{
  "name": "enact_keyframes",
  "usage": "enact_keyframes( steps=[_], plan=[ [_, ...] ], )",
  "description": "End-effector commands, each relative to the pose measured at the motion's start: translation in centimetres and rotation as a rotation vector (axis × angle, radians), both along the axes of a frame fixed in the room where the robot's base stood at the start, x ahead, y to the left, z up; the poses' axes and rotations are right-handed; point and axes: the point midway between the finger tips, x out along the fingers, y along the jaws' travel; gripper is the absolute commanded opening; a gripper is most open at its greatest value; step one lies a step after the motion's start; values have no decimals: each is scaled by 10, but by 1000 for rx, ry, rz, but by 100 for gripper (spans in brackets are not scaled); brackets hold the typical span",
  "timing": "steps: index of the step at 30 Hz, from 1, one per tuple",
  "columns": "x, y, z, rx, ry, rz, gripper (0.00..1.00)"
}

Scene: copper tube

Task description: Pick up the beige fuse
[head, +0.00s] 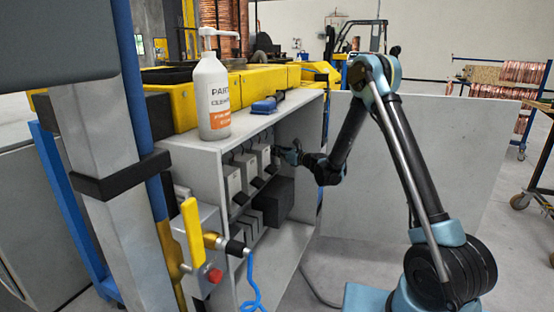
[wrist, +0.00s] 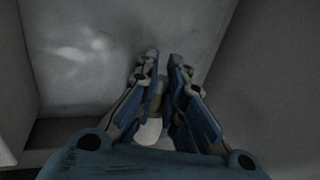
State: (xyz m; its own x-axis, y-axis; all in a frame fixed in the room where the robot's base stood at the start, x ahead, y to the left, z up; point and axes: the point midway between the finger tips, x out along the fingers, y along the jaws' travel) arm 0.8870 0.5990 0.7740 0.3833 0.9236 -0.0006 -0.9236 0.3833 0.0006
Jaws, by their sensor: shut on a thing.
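My gripper (head: 288,154) reaches into the open front of the grey cabinet (head: 310,110) in the head view, near the upper compartment's right side. In the wrist view my gripper (wrist: 163,62) has its two blue fingers close together, shut on a small pale thing, which I take to be the beige fuse (wrist: 149,132). Its rounded whitish end shows between the finger bases; the rest is mostly hidden by the fingers. In the head view the fuse cannot be made out.
Several grey electrical boxes (head: 248,172) stand in the cabinet, left of my gripper. A dark box (head: 274,199) is below. A grey panel (head: 420,150) stands behind my arm.

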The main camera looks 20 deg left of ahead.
Motion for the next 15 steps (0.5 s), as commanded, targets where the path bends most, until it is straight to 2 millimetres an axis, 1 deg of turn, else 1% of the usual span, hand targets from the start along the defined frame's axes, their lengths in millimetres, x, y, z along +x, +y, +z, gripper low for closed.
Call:
enact_keyframes(
  steps=[8, 11, 15],
  plan=[
    [0, 0, 2, 0, 0, 0, 0],
    [0, 0, 8, 0, 0, 0, 0],
    [0, 0, 25, 0, 0, 0, 0]
  ],
)
